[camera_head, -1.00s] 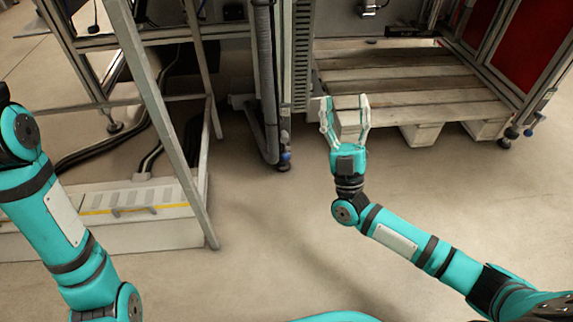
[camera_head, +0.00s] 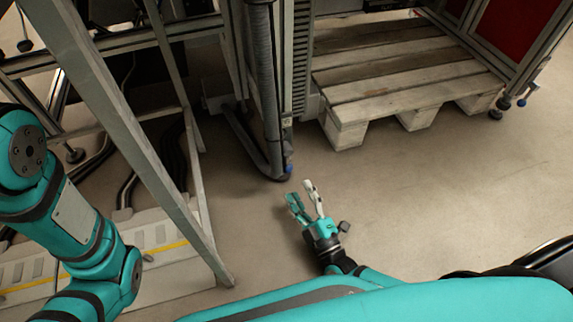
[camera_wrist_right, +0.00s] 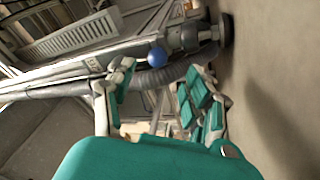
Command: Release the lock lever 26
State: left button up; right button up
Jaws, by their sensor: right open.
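I cannot make out lock lever 26 in either view. My right gripper (camera_head: 307,206) is low over the bare floor in the head view, fingers pointing up and slightly left in the picture. Its fingers are apart with nothing between them. In the right wrist view my right gripper (camera_wrist_right: 160,100) shows its two finger sets spread apart, with a frame and a blue knob (camera_wrist_right: 157,56) beyond them. The blue knob also shows in the head view (camera_head: 289,169). My left arm comes in at the left of the head view; its gripper is out of the picture.
A wooden pallet (camera_head: 400,85) lies at the upper right beside a red-panelled frame. A grey post (camera_head: 262,80) with a ribbed hose stands at centre. A slanted metal strut (camera_head: 130,130) crosses the left side. The floor (camera_head: 420,190) at centre right is clear.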

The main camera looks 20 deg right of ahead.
aim_at(287, 161)
jog(key=b+x, duration=0.2)
jog(key=x, duration=0.4)
jog(key=shift+w+r, duration=0.2)
jog(key=shift+a+r, duration=0.1)
grip_shut()
